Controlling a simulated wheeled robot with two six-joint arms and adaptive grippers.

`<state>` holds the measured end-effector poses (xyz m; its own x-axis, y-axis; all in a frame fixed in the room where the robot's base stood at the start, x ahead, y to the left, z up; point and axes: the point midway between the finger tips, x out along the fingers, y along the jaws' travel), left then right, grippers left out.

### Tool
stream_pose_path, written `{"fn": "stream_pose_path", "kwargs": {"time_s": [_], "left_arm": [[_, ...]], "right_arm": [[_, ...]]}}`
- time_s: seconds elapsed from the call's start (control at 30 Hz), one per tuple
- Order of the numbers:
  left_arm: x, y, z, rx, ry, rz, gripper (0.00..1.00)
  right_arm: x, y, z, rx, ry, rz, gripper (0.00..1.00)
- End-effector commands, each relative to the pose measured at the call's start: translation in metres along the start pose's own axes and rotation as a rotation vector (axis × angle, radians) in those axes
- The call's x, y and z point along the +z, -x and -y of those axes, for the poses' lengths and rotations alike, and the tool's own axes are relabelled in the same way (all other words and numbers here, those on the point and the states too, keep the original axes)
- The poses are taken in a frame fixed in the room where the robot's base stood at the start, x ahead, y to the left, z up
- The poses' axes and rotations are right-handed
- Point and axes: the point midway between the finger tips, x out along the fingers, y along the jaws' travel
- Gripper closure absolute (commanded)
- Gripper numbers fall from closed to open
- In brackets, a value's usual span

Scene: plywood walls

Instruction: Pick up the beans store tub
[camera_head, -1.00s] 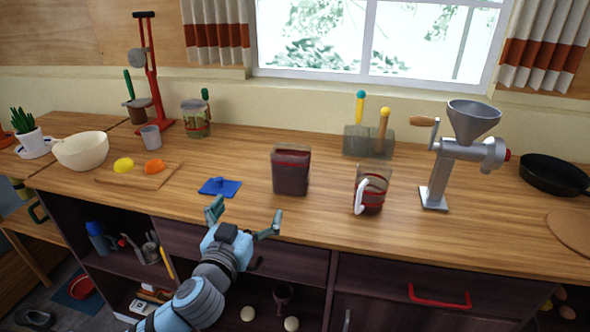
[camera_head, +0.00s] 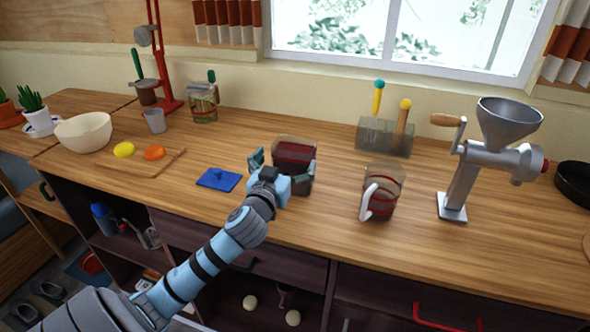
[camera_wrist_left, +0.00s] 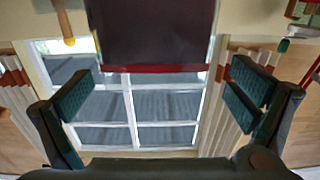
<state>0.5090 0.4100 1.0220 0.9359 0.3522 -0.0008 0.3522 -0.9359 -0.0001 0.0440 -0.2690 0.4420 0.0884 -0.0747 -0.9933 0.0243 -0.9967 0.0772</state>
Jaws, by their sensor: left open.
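The beans store tub (camera_head: 295,152) is a clear, square tub filled with dark red beans, standing open-topped on the counter. My left gripper (camera_head: 284,170) is open at the tub's front, with one finger to its left and one at its right side. The gripper hides the tub's lower front. In the left wrist view the tub (camera_wrist_left: 152,32) fills the top middle between the spread fingers (camera_wrist_left: 162,92), with a visible gap on each side. My right gripper is not in view.
A blue lid (camera_head: 219,180) lies just left of the tub. A jug with a white handle (camera_head: 384,190) stands to the right, near a metal grinder (camera_head: 462,180). A grey block with two knobbed tools (camera_head: 384,137) is behind. A board with fruit (camera_head: 140,162) is left.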

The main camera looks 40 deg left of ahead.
Motion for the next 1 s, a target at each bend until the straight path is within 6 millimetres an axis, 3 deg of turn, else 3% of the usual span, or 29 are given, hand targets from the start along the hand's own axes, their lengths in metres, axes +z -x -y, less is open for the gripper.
{"fn": "stream_pose_path", "kwargs": {"time_s": [0.23, 0.5, 0.93, 1.0], "left_arm": [[-0.010, -0.044, -0.005, 0.002, 0.003, 0.000, 0.00], [-0.009, -0.051, -0.006, 0.005, 0.000, 0.000, 0.02], [-0.009, -0.050, -0.006, 0.005, 0.000, 0.000, 0.70], [-0.011, -0.050, -0.006, 0.006, 0.000, -0.004, 0.73]], "right_arm": [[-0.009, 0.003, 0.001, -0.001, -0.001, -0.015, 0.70], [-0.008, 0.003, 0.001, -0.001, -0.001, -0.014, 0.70], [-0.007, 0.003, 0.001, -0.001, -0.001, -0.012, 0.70], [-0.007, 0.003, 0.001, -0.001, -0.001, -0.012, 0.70]]}}
